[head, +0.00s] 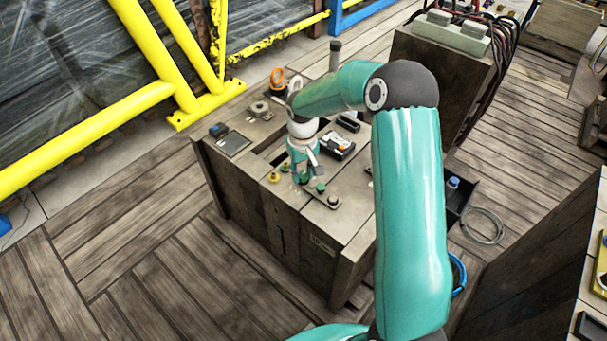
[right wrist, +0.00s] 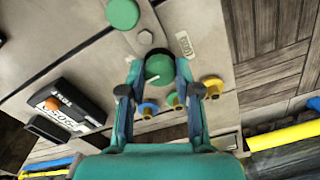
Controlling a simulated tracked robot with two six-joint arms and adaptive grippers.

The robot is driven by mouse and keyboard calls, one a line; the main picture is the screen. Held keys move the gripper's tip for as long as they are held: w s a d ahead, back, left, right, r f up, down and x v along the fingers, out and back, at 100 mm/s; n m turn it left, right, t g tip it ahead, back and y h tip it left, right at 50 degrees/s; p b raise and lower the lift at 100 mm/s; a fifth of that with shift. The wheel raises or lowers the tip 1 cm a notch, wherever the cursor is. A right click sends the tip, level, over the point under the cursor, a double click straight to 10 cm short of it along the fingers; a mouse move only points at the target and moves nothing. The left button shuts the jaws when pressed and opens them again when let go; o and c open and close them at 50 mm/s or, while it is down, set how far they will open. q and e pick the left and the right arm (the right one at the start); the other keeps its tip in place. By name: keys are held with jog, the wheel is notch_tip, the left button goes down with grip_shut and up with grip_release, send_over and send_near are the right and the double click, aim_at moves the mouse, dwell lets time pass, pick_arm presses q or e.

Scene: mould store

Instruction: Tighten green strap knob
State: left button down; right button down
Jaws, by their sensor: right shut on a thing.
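The green knob (right wrist: 159,68) is round with a pale line on its top. In the right wrist view it sits between the two fingers of my right gripper (right wrist: 159,72), which is shut on it. In the head view my right gripper (head: 304,178) points down at the near edge of the bench top, and its fingers mostly hide this knob. A second green knob (right wrist: 122,13) stands apart, beyond the gripped one; it also shows in the head view (head: 320,187). My left gripper is not in view.
The wooden bench (head: 345,238) also carries a black-and-white box (head: 339,146) with an orange part and a flat grey plate (head: 234,143). Yellow railings (head: 90,138) stand at left. Plank floor (head: 130,240) lies open in front.

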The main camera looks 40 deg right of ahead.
aim_at(302, 174)
jog(key=shift+w+r+m, duration=0.15)
jog(key=shift+w+m, duration=0.05)
jog(key=shift+m, duration=0.4)
jog(key=c, duration=0.9)
grip_release()
jog(key=shift+c, duration=0.2)
jog(key=shift+o, duration=0.7)
jog(key=shift+s, duration=0.1)
notch_tip(302, 174, up, 12)
